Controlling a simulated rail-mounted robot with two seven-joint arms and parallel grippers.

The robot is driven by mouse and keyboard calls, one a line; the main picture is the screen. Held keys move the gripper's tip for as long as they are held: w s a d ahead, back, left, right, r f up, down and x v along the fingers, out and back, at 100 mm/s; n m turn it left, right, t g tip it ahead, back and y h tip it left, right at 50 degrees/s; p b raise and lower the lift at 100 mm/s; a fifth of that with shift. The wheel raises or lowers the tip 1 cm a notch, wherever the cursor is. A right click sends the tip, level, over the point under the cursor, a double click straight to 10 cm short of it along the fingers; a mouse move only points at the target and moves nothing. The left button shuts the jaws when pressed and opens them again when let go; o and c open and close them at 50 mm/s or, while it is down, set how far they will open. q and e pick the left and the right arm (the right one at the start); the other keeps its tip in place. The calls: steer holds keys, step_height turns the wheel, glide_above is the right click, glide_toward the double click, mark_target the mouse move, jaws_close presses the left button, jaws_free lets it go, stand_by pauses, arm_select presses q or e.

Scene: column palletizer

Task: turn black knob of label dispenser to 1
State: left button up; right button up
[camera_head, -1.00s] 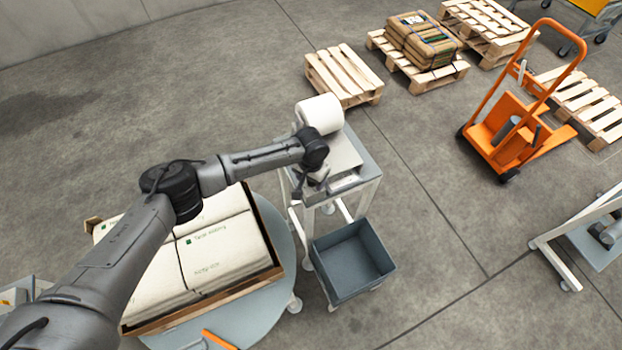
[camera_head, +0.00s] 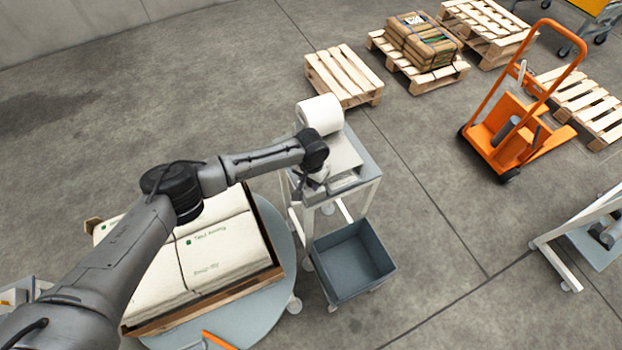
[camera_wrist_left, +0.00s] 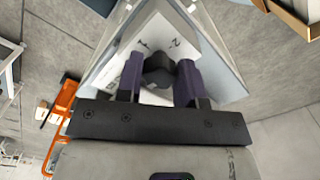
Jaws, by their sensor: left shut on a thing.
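The label dispenser (camera_head: 342,154) is a pale box with a white roll on top, standing on a small wheeled stand. In the left wrist view its white face (camera_wrist_left: 158,40) shows a printed 2 and another mark near the knob. The black knob (camera_wrist_left: 158,70) sits between the two fingers of my left gripper (camera_wrist_left: 160,80), which is shut on it. In the head view my left arm reaches in from the left and its wrist hides the knob and most of the gripper. My right gripper is not in view.
A grey bin (camera_head: 352,260) stands in front of the stand. A round table (camera_head: 284,262) with a tray of white sacks (camera_head: 215,255) is at the left. Pallets (camera_head: 344,76) and an orange cart (camera_head: 510,130) stand farther back on open floor.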

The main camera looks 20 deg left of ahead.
arm_select(q)
steer(key=m+p, duration=0.1)
steer(key=m, duration=0.2)
steer(key=shift+r+p, duration=0.1)
steer(key=shift+p, duration=0.25)
steer(key=m+p, duration=0.1)
steer(key=m, duration=0.3)
steer(key=shift+m, duration=0.4)
steer(key=m, duration=0.5)
steer(key=shift+w+a, duration=0.1)
steer(key=m, duration=0.4)
steer(key=shift+w+m, duration=0.1)
steer(key=shift+m, duration=0.5)
